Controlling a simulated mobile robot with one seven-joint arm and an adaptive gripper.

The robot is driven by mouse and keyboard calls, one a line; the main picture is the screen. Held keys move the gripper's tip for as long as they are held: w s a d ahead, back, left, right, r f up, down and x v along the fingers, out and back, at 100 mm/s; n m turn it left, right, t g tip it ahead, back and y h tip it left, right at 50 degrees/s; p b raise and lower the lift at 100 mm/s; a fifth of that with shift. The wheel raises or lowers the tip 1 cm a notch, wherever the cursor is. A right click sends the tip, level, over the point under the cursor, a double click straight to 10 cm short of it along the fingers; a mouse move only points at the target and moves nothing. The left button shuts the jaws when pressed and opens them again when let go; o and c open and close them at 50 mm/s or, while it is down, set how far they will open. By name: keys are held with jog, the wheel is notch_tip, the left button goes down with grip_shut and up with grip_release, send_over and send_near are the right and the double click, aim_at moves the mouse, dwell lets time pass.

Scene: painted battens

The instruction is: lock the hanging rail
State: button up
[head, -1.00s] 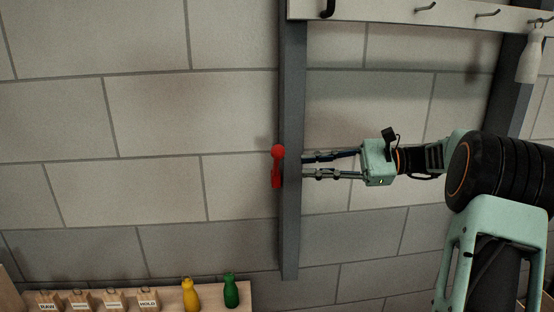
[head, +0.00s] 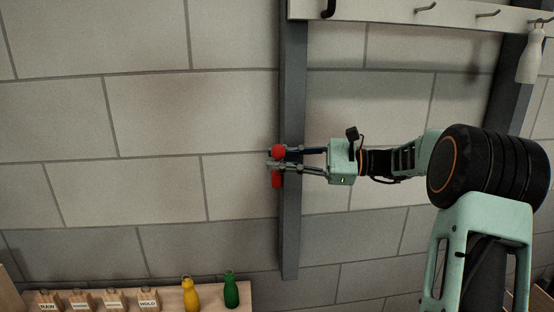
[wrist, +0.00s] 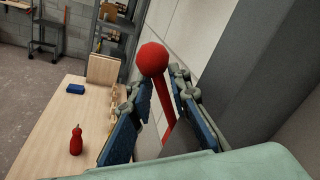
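The hanging rail (head: 385,12) is a pale board with metal hooks across the top of the head view, joined to a dark grey upright batten (head: 291,220). A red lever with a ball knob (head: 278,151) sits at the batten's left edge, its lower part (head: 277,181) showing below my fingers. My gripper (head: 275,159) reaches across the batten from the right to the lever. In the wrist view the red knob (wrist: 151,60) and its stem (wrist: 169,115) stand between my two open fingers (wrist: 160,108). Gaps show beside the stem; I cannot tell whether either finger touches it.
A pale bottle-shaped thing (head: 531,56) hangs at the rail's right. Below left, a wooden shelf (head: 210,298) holds labelled blocks, a yellow bottle (head: 190,294) and a green one (head: 231,290). A red bottle (wrist: 76,140) and blue block (wrist: 76,89) stand on a table (wrist: 50,120).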

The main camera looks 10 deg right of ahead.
jog(key=shift+w+a, duration=0.1)
jog(key=shift+a, duration=0.25)
jog(key=shift+c, duration=0.5)
grip_shut()
